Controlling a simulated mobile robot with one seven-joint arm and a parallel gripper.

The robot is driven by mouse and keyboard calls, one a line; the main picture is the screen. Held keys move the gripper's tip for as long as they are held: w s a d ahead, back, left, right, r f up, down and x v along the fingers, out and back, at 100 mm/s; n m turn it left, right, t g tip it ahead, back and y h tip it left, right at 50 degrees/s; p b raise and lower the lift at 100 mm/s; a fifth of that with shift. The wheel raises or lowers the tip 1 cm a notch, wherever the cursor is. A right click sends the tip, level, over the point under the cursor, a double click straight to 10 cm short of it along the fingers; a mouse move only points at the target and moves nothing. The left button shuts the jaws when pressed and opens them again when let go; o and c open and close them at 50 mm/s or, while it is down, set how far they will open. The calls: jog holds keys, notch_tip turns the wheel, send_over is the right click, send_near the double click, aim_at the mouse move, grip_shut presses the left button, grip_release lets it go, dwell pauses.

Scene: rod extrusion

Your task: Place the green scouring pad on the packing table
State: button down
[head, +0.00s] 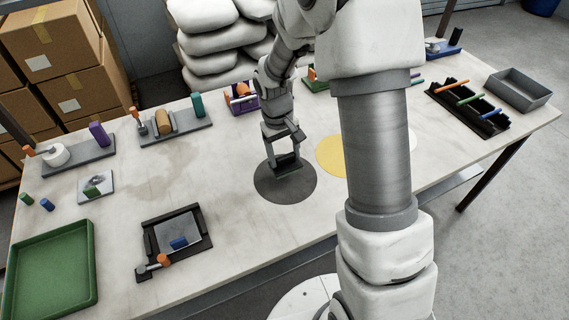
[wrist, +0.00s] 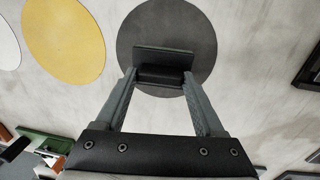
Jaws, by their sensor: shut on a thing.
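The green scouring pad (head: 287,164) is a small dark block with a dark green tint, between the fingertips of my gripper (head: 284,157). In the wrist view my gripper (wrist: 160,82) is shut on the pad (wrist: 164,58), which shows a black part between the fingers and a wider dark grey-green plate beyond. The pad is over the dark grey round mat (head: 273,193) on the packing table (head: 225,215). I cannot tell whether it touches the mat.
A yellow disc (head: 331,154) lies right of the grey mat, partly behind my arm. A black-framed tray (head: 204,243) and a green tray (head: 91,260) are at the left front. Fixtures line the back edge. A black rack (head: 447,100) and grey bin (head: 519,89) stand right.

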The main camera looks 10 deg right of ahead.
aim_at(285, 165)
jog(key=shift+f, duration=1.95)
jog(key=shift+f+b, duration=0.2)
jog(key=shift+b, duration=0.2)
grip_release()
jog(key=shift+r, duration=0.1)
